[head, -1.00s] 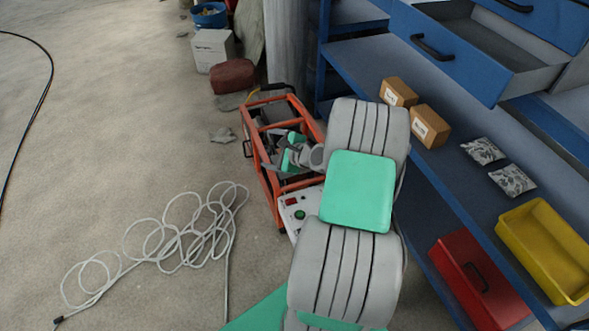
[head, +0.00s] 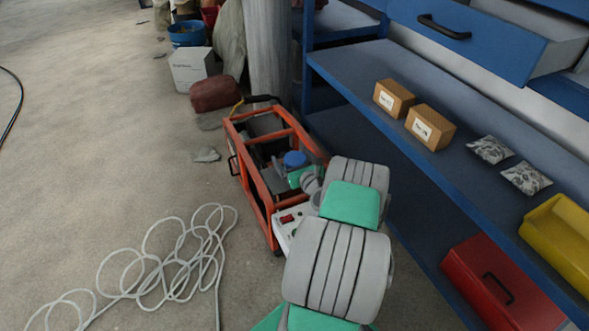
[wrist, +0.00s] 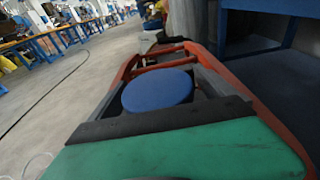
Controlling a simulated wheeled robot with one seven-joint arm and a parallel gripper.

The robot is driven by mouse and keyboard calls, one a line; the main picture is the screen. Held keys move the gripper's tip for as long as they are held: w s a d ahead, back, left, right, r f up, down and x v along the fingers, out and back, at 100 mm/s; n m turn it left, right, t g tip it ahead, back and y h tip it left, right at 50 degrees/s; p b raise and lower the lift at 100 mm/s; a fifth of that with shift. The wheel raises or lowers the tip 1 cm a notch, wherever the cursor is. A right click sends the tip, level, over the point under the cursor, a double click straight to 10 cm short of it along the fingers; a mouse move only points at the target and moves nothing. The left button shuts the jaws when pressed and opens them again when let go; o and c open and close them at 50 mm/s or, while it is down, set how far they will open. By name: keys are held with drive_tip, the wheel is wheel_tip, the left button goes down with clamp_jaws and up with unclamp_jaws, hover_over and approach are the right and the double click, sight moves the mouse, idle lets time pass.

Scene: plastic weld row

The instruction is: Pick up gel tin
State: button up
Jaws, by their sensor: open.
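The gel tin, seen as a round blue lid (head: 295,159), sits at the orange-framed machine (head: 272,226). In the wrist view its flat blue top (wrist: 156,90) lies just beyond a dark pad and green part of my gripper (wrist: 165,124). In the head view my gripper (head: 300,176) is low over the machine, right beside the tin. It is open, with nothing seen held in it. The tin's sides and near edge are hidden, and I cannot tell whether the gripper touches it.
The machine's orange bars surround the tin. A blue shelf rack (head: 340,73) stands close on the right, with cardboard boxes (head: 430,126), a red case (head: 497,285) and a yellow bin (head: 562,240). A pale cable (head: 165,262) lies on open floor at left.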

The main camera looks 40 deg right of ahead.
drive_tip(key=c, duration=1.8)
